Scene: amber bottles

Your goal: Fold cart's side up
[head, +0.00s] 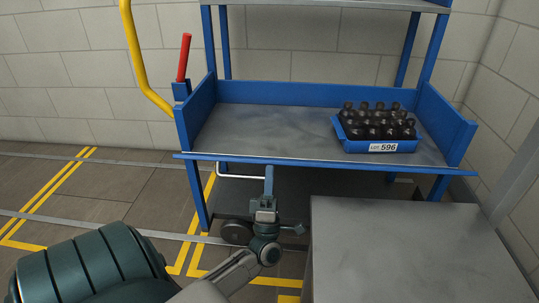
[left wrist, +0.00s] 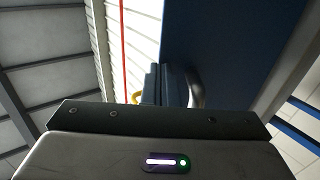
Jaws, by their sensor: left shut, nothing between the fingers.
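The blue cart (head: 205,105) stands ahead of me with a grey shelf (head: 265,120). Blue walls rise at the shelf's left, right and back; no wall rises at the front. A thin blue strip (head: 330,165) runs along the front edge; the angle of the front side is hard to tell. My left gripper (head: 268,185) points up below this strip, left of its middle. Its fingers (left wrist: 168,85) are shut and empty. In the left wrist view a large blue panel (left wrist: 225,45) lies close beyond the fingertips; contact cannot be told. My right gripper is out of view.
A blue crate (head: 385,146) of dark bottles stands on the shelf at right. A grey table (head: 400,245) is close to the right of my left gripper. A red lever (head: 184,57) and yellow handle (head: 135,55) are at the cart's left. Floor at left is clear.

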